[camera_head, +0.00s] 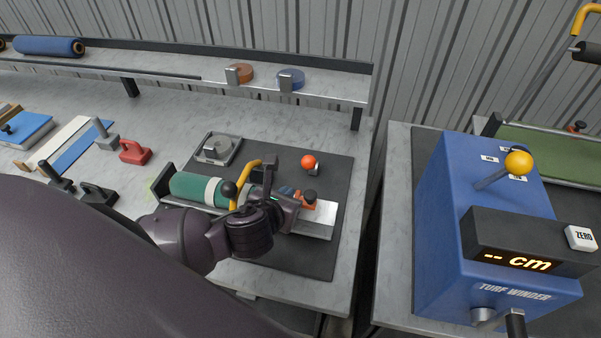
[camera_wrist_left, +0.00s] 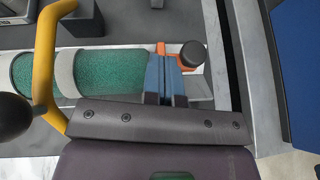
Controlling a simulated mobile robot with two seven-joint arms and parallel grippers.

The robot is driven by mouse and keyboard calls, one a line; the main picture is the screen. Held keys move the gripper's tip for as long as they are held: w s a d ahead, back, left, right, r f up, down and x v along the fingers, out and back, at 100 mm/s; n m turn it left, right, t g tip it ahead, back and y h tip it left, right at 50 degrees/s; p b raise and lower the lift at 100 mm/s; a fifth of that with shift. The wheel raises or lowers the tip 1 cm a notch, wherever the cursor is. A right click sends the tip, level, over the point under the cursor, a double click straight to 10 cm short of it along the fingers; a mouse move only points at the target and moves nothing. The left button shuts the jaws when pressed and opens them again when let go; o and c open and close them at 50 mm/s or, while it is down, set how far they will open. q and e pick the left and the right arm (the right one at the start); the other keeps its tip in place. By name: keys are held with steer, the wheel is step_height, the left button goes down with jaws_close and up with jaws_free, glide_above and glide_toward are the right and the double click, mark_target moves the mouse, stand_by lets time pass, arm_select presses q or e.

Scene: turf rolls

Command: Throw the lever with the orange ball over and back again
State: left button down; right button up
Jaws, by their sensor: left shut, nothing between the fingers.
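Which way the lever leans is hard to tell. My left gripper (camera_head: 287,191) is in front of and a little left of the ball, apart from it. Its blue fingertips, also in the left wrist view (camera_wrist_left: 165,75), are shut and empty. They appear close to an orange clamp with a black knob (camera_wrist_left: 192,54); contact cannot be told. The wrist view does not show the orange ball. My right gripper is not in view.
A green turf roll (camera_head: 190,187) with a yellow crank handle (camera_head: 245,170) lies left of my gripper. The blue turf winder (camera_head: 440,220) with a yellow-ball lever (camera_head: 517,163) stands right, across a gap.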

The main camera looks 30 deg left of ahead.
mark_target(311, 164)
arm_select(q)
steer(key=x, duration=0.4)
steer(key=shift+w+f, duration=0.2)
steer(key=shift+w, duration=0.15)
steer(key=shift+w+a+r+p, duration=0.1)
steer(key=shift+w+r+p, duration=0.15)
steer(key=shift+w, duration=0.75)
steer(key=shift+w+a+r+p, duration=0.15)
steer(key=shift+w+r, duration=0.1)
steer(key=shift+w, duration=0.7)
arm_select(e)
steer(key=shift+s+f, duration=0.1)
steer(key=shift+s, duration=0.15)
